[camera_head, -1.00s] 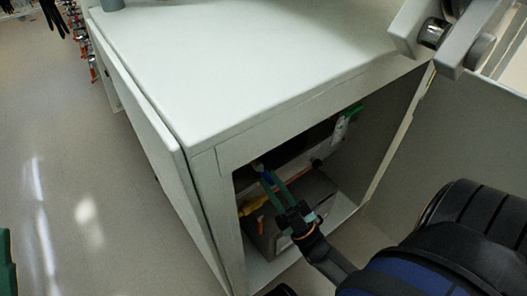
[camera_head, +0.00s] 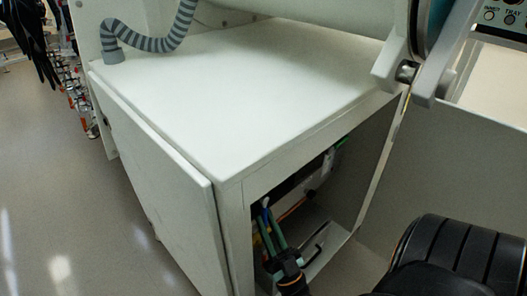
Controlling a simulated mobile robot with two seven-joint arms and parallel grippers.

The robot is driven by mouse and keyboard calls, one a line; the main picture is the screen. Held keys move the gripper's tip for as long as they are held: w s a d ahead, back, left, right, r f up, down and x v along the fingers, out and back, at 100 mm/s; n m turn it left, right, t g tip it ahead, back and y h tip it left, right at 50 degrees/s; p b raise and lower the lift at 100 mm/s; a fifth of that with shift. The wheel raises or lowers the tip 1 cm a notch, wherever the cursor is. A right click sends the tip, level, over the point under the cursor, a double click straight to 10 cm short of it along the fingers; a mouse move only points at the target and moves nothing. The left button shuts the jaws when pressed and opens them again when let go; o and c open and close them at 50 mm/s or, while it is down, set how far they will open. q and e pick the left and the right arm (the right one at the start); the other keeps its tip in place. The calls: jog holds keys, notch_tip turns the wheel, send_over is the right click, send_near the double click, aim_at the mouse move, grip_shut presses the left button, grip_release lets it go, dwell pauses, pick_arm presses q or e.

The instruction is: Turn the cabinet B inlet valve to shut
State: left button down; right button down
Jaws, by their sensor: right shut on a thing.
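The open cabinet (camera_head: 232,215) stands under the white top. Inside its dark opening, a small blue handle (camera_head: 266,203) shows near the left side; it looks like a valve handle. I cannot read a label on it. My right gripper (camera_head: 268,218) reaches in from the bottom with its two green fingers shut at the blue handle. The fingers hide much of the handle, so its exact angle cannot be told. My left gripper is not in view.
The cabinet's open door (camera_head: 450,170) stands at the right. A pale top (camera_head: 240,85) and the opening's frame lie close above my gripper. Inside are an orange pipe (camera_head: 293,208) and a green part (camera_head: 341,143). A grey ribbed hose (camera_head: 165,43) rises behind. Open floor lies left.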

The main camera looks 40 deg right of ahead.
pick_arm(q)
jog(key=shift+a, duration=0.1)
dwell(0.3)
pick_arm(e)
jog(key=c, duration=0.8)
grip_release()
jog(key=shift+c, duration=0.2)
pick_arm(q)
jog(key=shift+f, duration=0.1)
pick_arm(e)
jog(key=shift+f, duration=0.1)
